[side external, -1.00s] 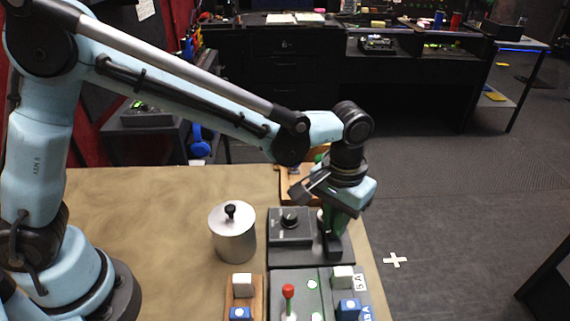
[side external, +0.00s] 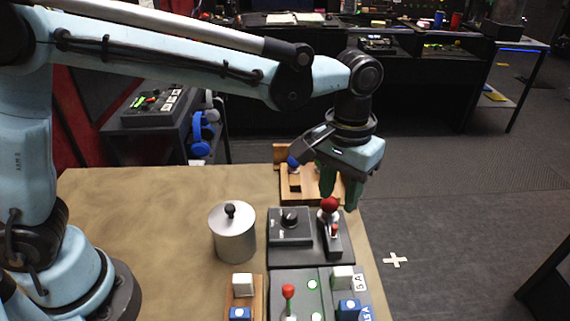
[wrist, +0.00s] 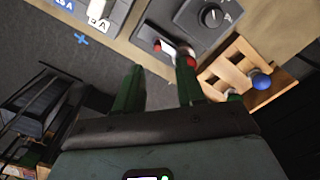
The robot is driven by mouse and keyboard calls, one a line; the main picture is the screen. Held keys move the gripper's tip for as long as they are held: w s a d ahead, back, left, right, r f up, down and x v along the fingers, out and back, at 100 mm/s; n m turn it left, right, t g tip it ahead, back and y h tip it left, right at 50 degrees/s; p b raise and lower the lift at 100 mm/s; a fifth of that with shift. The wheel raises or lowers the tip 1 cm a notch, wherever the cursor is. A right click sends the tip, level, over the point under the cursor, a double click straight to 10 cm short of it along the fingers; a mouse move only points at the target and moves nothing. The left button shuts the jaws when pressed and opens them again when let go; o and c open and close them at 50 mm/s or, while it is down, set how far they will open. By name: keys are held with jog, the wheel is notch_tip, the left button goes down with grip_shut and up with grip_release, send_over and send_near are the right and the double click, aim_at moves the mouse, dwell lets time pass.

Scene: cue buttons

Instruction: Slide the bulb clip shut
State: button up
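A dark fixture (side external: 333,247), which I take to be the bulb clip, stands at the right of the dial panel. It carries a red ball-shaped bulb (side external: 329,204) and a smaller red part (side external: 335,230). In the wrist view the red bulb (wrist: 189,62) shows beside the right fingertip, partly covered by it. My gripper (side external: 339,202) points down above and just behind the fixture. Its two green fingers are apart with nothing between them, also in the wrist view (wrist: 160,64). I cannot tell whether the clip is open or shut.
A dial panel (side external: 290,234) and a silver lidded pot (side external: 233,238) stand to the left. Behind is a wooden block stand (side external: 296,195) with a blue knob. In front are a red-topped lever (side external: 288,292) and several buttons. The table's right edge is close.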

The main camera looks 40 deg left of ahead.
jog(key=shift+r, duration=2.5)
jog(key=shift+a, duration=0.15)
jog(key=s+a+f+t, duration=0.2)
jog(key=s+a+t, duration=0.1)
jog(key=a, duration=0.7)
jog(key=s+a+f+t, duration=0.2)
jog(key=s+a+t, duration=0.2)
jog(key=a, duration=0.7)
jog(key=shift+s, duration=1)
jog(key=shift+o, duration=0.3)
